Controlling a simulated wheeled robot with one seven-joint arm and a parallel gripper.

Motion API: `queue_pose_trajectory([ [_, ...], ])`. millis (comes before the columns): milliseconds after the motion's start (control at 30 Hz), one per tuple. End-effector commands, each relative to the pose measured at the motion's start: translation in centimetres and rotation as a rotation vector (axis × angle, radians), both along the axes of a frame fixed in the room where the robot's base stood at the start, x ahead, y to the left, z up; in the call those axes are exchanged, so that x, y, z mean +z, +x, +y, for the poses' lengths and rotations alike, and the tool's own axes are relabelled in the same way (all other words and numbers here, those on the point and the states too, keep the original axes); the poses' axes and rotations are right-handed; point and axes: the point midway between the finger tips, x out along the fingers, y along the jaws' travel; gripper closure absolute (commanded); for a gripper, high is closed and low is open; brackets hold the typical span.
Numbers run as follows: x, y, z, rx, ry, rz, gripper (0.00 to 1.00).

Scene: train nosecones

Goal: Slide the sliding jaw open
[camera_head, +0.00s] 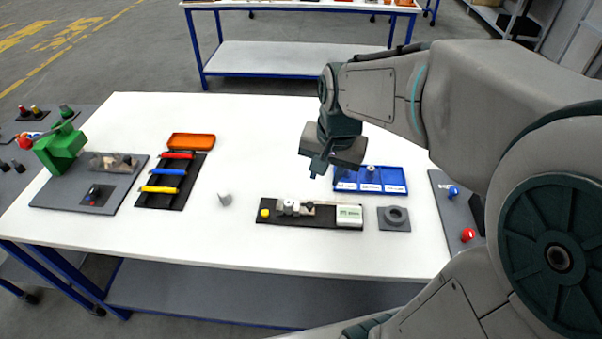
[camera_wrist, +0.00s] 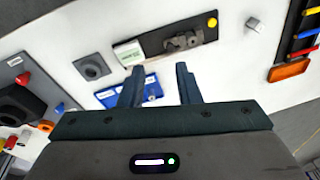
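A dark fixture plate (camera_head: 335,224) lies near the table's front edge. It carries a yellow knob (camera_head: 265,213) at its left end, grey metal jaw parts (camera_head: 291,208) in the middle and a white labelled box (camera_head: 349,215) at its right end. I cannot tell which jaw part slides or how far apart the jaws stand. In the wrist view the jaw parts (camera_wrist: 184,42) lie beyond my fingers. My gripper (camera_head: 322,168) hangs above the table, behind and apart from the fixture. Its two fingers (camera_wrist: 159,68) are apart with nothing between them.
A blue divided tray (camera_head: 370,188) stands behind the white box. A grey block with a round hole (camera_head: 394,218) sits right of the fixture. Coloured pieces in a black rack (camera_head: 172,189) and a green stand (camera_head: 60,147) are further left.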

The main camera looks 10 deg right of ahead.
Motion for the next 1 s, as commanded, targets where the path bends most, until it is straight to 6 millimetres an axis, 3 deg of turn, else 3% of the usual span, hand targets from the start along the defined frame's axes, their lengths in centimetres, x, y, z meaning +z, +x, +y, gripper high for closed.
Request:
queue_pose_trajectory([
  [200, -3.6, 5.7, 0.1, -0.281, 0.025, 0.106, 0.7],
  [400, -6.7, 9.3, 0.2, -0.487, 0.014, 0.165, 0.7],
  [767, -9.5, 10.6, 0.2, -0.579, 0.004, 0.187, 0.7],
  [1000, -14.2, 10.5, 0.2, -0.577, 0.003, 0.189, 0.7],
])
